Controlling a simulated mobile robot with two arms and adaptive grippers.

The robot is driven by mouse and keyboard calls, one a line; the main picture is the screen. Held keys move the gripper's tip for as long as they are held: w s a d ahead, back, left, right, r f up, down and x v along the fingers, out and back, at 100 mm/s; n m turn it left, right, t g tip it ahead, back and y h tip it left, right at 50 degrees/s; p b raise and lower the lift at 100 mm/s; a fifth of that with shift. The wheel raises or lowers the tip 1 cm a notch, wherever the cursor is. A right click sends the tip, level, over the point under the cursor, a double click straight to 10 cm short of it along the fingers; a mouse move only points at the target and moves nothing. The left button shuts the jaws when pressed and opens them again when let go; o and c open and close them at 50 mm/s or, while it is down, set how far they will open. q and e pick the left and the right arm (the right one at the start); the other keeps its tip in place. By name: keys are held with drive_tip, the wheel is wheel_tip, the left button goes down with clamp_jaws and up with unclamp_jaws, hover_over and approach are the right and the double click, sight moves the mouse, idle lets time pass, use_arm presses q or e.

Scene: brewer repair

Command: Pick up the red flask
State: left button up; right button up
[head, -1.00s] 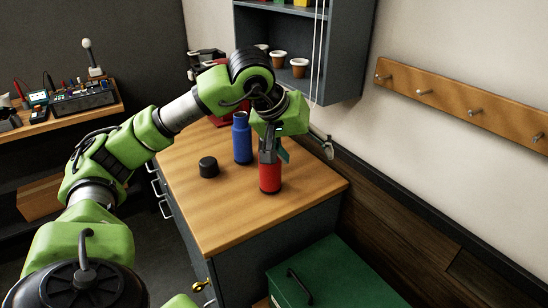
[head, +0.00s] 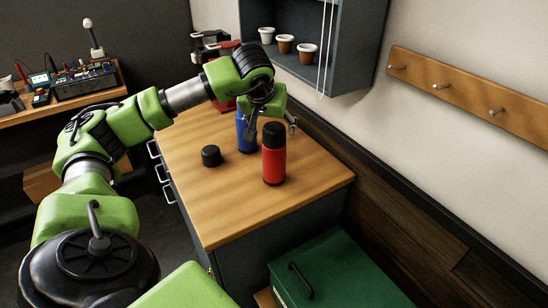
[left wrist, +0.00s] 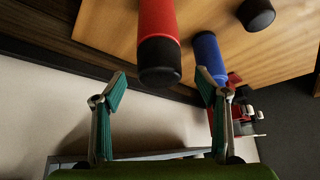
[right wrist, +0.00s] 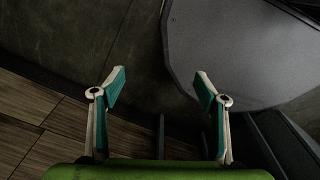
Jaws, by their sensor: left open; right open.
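The red flask (head: 273,163) stands upright on the wooden counter (head: 225,215), with a black cap on top. In the left wrist view the red flask (left wrist: 157,20) shows upside down, its black cap (left wrist: 159,61) between the lines of the fingers and beyond their tips. My left gripper (head: 270,124) is open and empty, at the far side of the flask near cap height. I cannot tell if it touches the cap. My right gripper (right wrist: 159,88) is open and empty, with only floor and grey surfaces before it.
A blue flask (head: 241,138) stands behind the red one, partly hidden by my left gripper. A loose black cap (head: 211,156) lies to the left. A wall cabinet (head: 345,55) with cups hangs above. A green box (head: 340,275) sits below the counter's front edge.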

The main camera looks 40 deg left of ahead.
sight(273, 128)
use_arm(q)
drive_tip(key=p+x, duration=0.1)
drive_tip(key=x, duration=0.2)
drive_tip(key=shift+w+f, duration=0.2)
drive_tip(key=shift+f, duration=0.15)
drive_tip(key=shift+w+a+f, duration=0.25)
drive_tip(key=shift+f, duration=0.15)
drive_tip(key=shift+d+r, duration=0.1)
drive_tip(key=shift+c, duration=0.7)
clamp_jaws()
use_arm(e)
drive_tip(key=shift+s+a+r, duration=0.1)
drive_tip(key=shift+r, duration=0.4)
drive_tip(key=shift+s+a+r, duration=0.1)
drive_tip(key=shift+r, duration=0.35)
use_arm(q)
drive_tip(key=shift+r, duration=0.15)
use_arm(e)
drive_tip(key=shift+f, duration=0.15)
